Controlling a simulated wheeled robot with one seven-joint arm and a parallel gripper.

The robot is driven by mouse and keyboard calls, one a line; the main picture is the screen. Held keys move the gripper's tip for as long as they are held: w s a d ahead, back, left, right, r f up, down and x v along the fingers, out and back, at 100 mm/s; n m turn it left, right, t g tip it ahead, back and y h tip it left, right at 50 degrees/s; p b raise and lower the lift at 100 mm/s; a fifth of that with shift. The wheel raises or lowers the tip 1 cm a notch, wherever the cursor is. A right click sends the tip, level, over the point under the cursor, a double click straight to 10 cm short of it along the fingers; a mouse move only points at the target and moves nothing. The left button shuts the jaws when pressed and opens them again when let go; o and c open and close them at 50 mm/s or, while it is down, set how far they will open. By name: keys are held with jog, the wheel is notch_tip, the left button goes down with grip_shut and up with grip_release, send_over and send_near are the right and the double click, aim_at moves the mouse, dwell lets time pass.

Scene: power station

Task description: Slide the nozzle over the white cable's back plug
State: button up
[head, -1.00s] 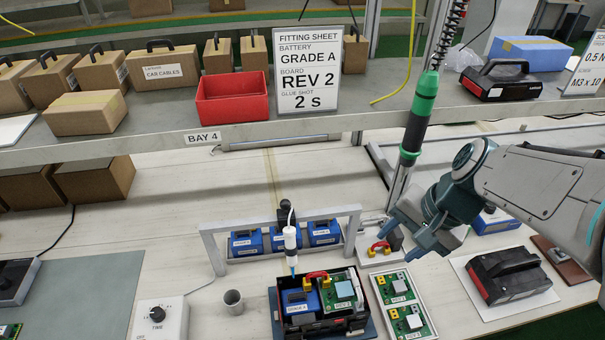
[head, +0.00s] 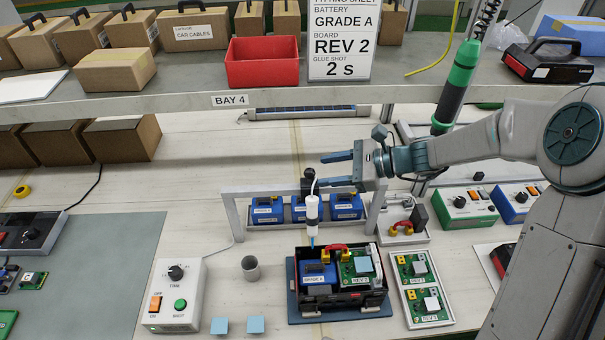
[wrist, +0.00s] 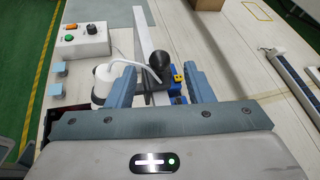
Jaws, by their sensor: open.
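The nozzle is a white syringe body (head: 312,215) with a blue tip, upright on a grey gantry (head: 232,215). Its tip is over a black case (head: 345,305). In the case are a blue GRADE A battery (head: 318,275), a green REV 2 board (head: 360,267) and a red cable (head: 336,247) with yellow plugs. I cannot pick out a white cable with plugs; a thin white tube rises from the syringe. My gripper (head: 326,170) is open and empty, pointing left above the gantry's right end. In the wrist view, a black knob (wrist: 158,66) shows between my fingers.
Several blue batteries (head: 268,211) stand under the gantry. A tray (head: 403,290) of boards is right of the case. A control box (head: 175,295) and a grey cup (head: 250,268) are left. The shelf edge (head: 150,105) runs behind my gripper.

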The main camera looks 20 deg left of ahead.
aim_at(311, 173)
jog(key=p+x, duration=0.1)
jog(key=x, duration=0.6)
jog(key=shift+s+a, duration=0.1)
jog(key=shift+a, duration=0.1)
grip_shut()
jog(key=w+d, duration=0.1)
jog(key=d, duration=0.1)
jog(key=w+d, duration=0.1)
jog(key=d, duration=0.1)
jog(key=shift+w+d+p, duration=0.2)
jog(key=shift+p, duration=0.1)
grip_release()
